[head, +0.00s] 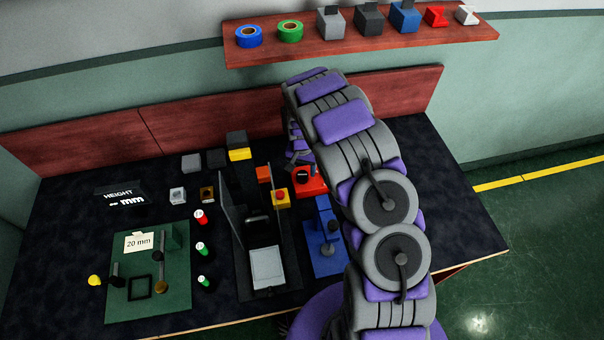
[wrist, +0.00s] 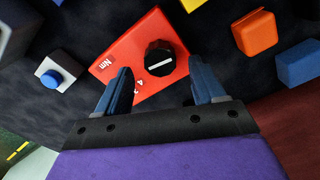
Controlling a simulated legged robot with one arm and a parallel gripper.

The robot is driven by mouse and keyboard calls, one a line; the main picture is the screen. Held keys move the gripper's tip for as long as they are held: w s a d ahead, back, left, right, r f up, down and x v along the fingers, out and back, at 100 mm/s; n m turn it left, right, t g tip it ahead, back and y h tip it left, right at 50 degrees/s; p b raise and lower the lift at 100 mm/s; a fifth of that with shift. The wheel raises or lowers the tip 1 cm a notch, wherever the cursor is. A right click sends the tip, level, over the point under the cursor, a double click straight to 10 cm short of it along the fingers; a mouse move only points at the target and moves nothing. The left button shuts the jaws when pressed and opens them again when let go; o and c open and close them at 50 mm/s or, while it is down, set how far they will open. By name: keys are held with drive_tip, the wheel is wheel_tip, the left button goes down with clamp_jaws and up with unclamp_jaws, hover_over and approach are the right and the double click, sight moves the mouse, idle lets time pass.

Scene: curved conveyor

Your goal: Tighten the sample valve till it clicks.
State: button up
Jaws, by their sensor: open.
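A red box (wrist: 125,55) marked "Nm" and "4" carries a black round knob (wrist: 160,57) with a white line across it. My gripper (wrist: 160,72) is open, its two blue fingers spread to either side just short of the knob, holding nothing. Whether they touch the knob cannot be told. In the head view the red box (head: 315,187) stands at the back of the table beside my arm, with its dark knob partly hidden. A blue stand (head: 325,262) with a dark round handle (head: 332,226) is nearer the front. No label shows which is the sample valve.
An orange block (wrist: 255,33) and a blue block (wrist: 298,63) lie right of my gripper in the wrist view; a white box with a blue button (wrist: 52,78) is left. A dark fixture with an upright plate (head: 231,205) stands left of the blue stand. A shelf (head: 350,52) hangs behind.

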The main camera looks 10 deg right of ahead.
sight(302, 175)
wheel_tip(302, 175, down, 3)
drive_tip(key=shift+f, duration=0.15)
drive_tip(key=c, duration=1)
drive_tip(key=shift+c, duration=0.3)
